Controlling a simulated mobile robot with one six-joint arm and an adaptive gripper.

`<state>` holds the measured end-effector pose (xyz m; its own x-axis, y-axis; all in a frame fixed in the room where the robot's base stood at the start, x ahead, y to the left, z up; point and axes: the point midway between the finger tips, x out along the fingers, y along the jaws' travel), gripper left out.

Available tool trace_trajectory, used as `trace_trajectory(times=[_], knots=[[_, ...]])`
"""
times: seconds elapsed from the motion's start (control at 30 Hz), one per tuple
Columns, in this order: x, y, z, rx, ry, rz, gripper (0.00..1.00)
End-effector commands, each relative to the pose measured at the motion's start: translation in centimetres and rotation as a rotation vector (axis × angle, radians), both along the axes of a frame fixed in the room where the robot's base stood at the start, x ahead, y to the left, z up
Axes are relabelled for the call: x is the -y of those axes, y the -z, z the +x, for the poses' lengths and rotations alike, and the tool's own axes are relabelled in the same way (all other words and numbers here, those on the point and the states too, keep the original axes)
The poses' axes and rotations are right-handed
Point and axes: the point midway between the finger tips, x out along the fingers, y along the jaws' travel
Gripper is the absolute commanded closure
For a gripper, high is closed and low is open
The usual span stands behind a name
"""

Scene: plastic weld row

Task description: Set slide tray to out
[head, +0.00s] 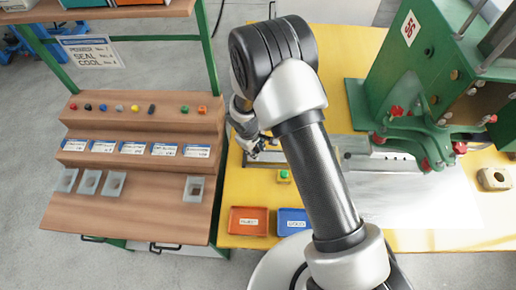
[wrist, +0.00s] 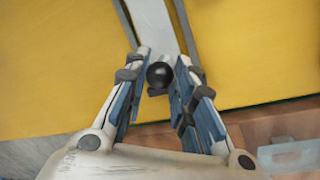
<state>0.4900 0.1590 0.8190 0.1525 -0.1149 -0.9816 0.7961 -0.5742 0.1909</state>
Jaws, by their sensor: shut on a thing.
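The slide tray is a light grey strip between dark rails in the wrist view (wrist: 153,22). A round black knob (wrist: 160,75) is at its near end. My gripper (wrist: 162,72) has its two fingers closed on either side of this knob. In the head view my gripper (head: 251,143) is at the left end of the slide rails (head: 280,157), near the left edge of the yellow table. My arm hides part of the rails there, and the knob is too small to make out.
A green press (head: 400,90) stands right on the yellow table (head: 440,238). A green button (head: 284,176), an orange bin (head: 248,221) and a blue bin (head: 293,221) are in front of the rails. A wooden stepped bench (head: 140,210) with small parts stands left.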

Motion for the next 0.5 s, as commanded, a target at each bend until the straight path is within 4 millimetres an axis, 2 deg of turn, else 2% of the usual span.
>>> trace_trajectory(times=[0.1, 0.13, 0.4, 0.5], knots=[[-0.38, -0.01, 0.05, 0.005, -0.005, 0.007, 1.00], [-0.41, -0.02, 0.05, 0.005, -0.005, 0.007, 0.75], [-0.32, -0.02, 0.06, 0.004, -0.003, 0.006, 0.57], [-0.28, -0.03, 0.06, 0.004, -0.003, 0.005, 0.55]])
